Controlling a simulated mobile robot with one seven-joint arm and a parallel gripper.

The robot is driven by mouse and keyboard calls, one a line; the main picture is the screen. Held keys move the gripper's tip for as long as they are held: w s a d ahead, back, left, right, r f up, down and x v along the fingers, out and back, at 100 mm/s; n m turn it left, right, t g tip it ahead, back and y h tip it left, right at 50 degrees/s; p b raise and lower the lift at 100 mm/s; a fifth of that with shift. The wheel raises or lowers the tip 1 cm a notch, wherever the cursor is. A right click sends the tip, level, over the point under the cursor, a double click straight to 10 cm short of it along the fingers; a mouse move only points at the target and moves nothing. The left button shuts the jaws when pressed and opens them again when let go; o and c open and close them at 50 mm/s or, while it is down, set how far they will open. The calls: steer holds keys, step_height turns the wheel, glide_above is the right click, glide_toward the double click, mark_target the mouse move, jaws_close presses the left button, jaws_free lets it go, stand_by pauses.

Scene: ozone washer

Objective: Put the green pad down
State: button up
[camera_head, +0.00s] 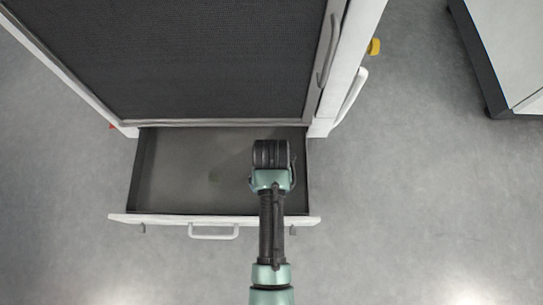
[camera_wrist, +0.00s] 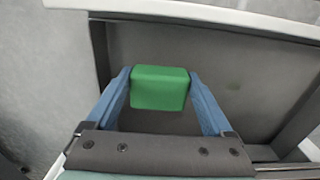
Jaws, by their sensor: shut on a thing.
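The green pad (camera_wrist: 160,88) is a small green block in the wrist view, held between the two blue fingers of my gripper (camera_wrist: 160,90). My gripper is shut on it. Below it is the grey floor of an open drawer (camera_wrist: 225,70). I cannot tell whether the pad touches that floor. In the head view my arm reaches over the right part of the open drawer (camera_head: 180,175), and the wrist hides the fingers and the pad.
The drawer has a white front with a handle (camera_head: 213,236). It sticks out from under a white cabinet with a dark mesh top (camera_head: 190,60). A grey-white unit (camera_head: 505,50) stands at the upper right. The floor around the drawer is clear.

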step_height(320, 180, down, 8)
steer(key=b, duration=0.5)
steer(key=shift+r, duration=0.15)
steer(key=shift+f, duration=0.2)
steer(key=o, duration=0.9)
steer(key=shift+r, duration=0.1)
step_height(320, 180, up, 12)
steer(key=p, duration=0.8)
steer(key=shift+r, duration=0.15)
